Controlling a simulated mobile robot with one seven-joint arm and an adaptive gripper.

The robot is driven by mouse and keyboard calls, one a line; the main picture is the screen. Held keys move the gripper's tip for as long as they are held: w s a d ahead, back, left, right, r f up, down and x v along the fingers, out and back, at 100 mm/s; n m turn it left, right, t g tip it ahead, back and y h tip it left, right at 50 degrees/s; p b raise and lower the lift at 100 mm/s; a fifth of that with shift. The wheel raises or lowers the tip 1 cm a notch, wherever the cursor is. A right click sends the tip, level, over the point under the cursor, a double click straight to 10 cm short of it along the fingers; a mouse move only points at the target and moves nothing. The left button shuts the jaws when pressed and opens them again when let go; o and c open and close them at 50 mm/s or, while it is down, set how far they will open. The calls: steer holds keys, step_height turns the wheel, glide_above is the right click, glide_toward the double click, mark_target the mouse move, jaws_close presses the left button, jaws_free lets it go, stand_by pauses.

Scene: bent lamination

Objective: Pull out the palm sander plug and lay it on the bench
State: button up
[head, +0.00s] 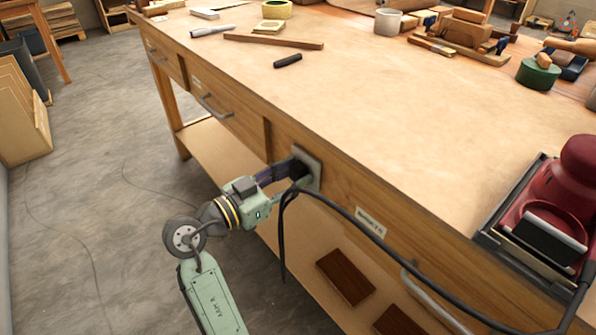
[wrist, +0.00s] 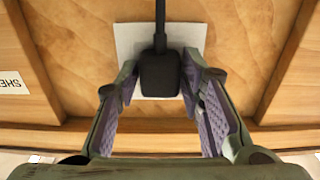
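The black plug (wrist: 160,75) sits against a pale socket plate (head: 315,168) on the bench's front face. My gripper (head: 287,172) faces the socket, and in the wrist view its purple-padded fingers (wrist: 160,82) stand either side of the plug. The finger ends look touching or nearly touching the plug; I cannot tell whether they press on it. A black cord (head: 345,212) runs from the plug along the bench front to the right. The maroon palm sander (head: 578,172) rests in a dark tray (head: 490,236) on the bench's right side.
The bench top (head: 400,130) is clear in the middle. A short black cylinder (head: 288,61) and a wooden strip (head: 273,42) lie towards the back. Drawer handles (head: 216,108) project from the bench front. A lower shelf (head: 215,145) runs beneath.

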jaws_close()
stand_by(0.4)
